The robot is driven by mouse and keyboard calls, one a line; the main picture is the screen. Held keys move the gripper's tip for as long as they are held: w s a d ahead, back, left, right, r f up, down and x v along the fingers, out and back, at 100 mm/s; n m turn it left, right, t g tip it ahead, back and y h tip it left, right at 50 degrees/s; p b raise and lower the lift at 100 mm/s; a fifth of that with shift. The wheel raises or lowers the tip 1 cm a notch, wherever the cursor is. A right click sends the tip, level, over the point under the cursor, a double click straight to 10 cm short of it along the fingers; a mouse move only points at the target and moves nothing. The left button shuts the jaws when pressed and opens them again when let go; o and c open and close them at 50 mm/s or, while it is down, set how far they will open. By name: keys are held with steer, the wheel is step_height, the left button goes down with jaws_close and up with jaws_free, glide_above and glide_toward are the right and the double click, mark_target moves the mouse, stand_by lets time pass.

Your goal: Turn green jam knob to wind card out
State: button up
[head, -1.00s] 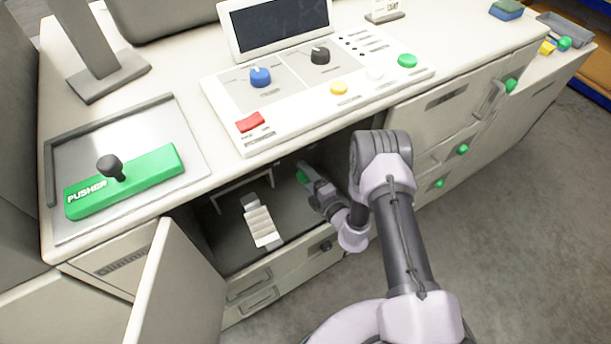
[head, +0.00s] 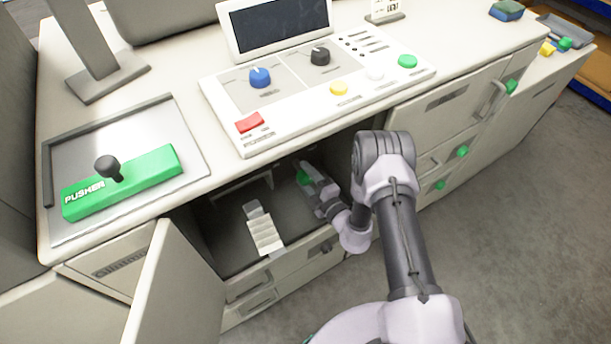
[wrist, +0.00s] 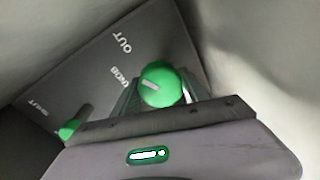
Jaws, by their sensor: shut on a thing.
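The green jam knob (wrist: 160,86) shows in the wrist view, round with a pale pointer mark, on a dark panel lettered OUT, KNOB and SHUT. My gripper (wrist: 158,98) is shut on it, one finger at each side. In the head view my gripper (head: 312,184) reaches into the open compartment under the counter; a bit of green shows at its tips, the rest hidden by the gripper. The white creased card (head: 265,232) lies in the compartment to the left of my gripper, pointing toward the front edge.
An open door (head: 178,290) stands at the compartment's left. Above is the counter with a control panel (head: 285,112) and a green pusher block (head: 140,180). Drawers (head: 255,300) lie below. In the wrist view a second green piece (wrist: 70,130) sits near SHUT. Open floor lies right.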

steer(key=o, duration=1.3)
steer(key=shift+s+f, duration=0.1)
steer(key=shift+o, duration=0.2)
steer(key=p+v, duration=0.5)
steer(key=v, duration=1.2)
steer(key=shift+s+d, duration=0.1)
